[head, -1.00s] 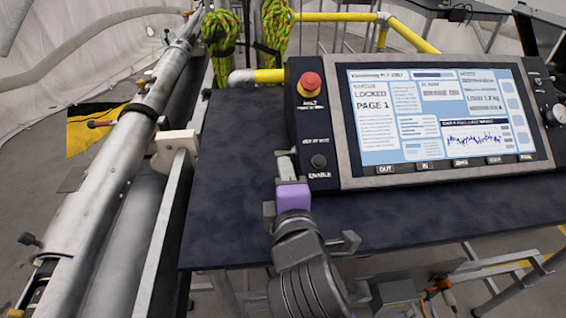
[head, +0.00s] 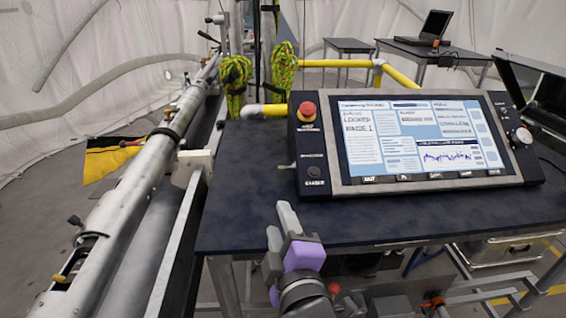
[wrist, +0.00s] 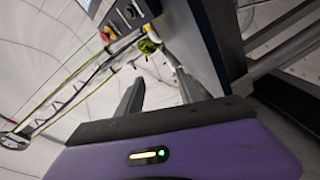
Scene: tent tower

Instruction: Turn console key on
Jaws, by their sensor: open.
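The console (head: 420,140) stands on the dark table, its lit screen reading LOCKED and PAGE 1. Its left strip carries a red mushroom button (head: 308,111) and, lower down, a small dark knob (head: 314,171) above the ENABLE label. A small pin-like part (head: 287,167) sticks out at the console's left edge. I cannot tell which of these is the key. My gripper (head: 281,226) is open and empty, at the table's front edge, below and apart from the console. In the wrist view both fingers (wrist: 160,92) are spread with nothing between them.
The dark table top (head: 240,190) is bare left of the console. A long metal tube assembly (head: 130,170) runs along the left. A yellow rail (head: 335,63) and green ropes (head: 284,65) stand behind. A laptop (head: 430,28) sits on a far table.

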